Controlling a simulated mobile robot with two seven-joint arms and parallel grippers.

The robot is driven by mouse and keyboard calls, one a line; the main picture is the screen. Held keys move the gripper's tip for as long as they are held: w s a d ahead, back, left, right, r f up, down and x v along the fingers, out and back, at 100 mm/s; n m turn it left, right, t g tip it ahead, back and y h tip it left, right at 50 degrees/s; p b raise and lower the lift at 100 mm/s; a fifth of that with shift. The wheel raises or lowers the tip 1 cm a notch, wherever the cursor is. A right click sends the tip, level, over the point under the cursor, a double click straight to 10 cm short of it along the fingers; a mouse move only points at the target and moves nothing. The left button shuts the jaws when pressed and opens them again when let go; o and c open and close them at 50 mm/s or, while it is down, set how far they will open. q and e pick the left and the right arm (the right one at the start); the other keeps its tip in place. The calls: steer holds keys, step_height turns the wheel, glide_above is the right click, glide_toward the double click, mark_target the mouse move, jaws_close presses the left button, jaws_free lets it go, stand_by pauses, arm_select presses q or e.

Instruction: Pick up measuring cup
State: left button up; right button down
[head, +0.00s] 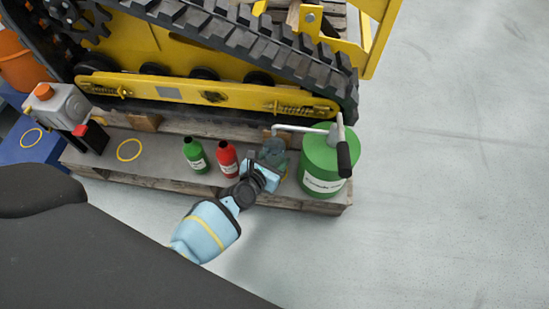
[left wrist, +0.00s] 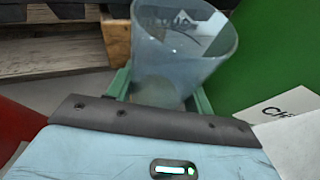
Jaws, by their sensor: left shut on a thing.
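The measuring cup (left wrist: 178,50) is a translucent, bluish, tapered cup with dark markings near its rim. In the left wrist view it stands between the two green fingers of my left gripper (left wrist: 160,92), which is shut on it. In the head view the cup (head: 272,149) shows small and greyish just beyond my left gripper (head: 274,164), between the red bottle and the green drum. Its base is partly hidden by the gripper. I cannot tell whether it touches the pallet. My right gripper is not in view.
A wooden pallet (head: 250,196) bears a green bottle (head: 195,155), a red bottle (head: 228,158) and a large green drum (head: 318,172) with a pump handle. A yellow tracked carrier (head: 200,50) stands behind. The floor to the right is clear.

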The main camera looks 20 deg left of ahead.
arm_select(q)
steer(key=shift+r, duration=0.2)
steer(key=shift+r+p, duration=0.45)
steer(key=shift+p, duration=0.1)
step_height(320, 180, up, 2)
steer(key=shift+r+p, duration=0.1)
steer(key=shift+p, duration=0.75)
steer(key=shift+s+r, duration=0.15)
steer(key=p, duration=0.2)
glide_toward(269, 158)
steer(key=s+a+f, duration=0.3)
steer(key=f, duration=0.1)
steer(key=shift+a, duration=0.35)
steer(key=shift+r, duration=0.1)
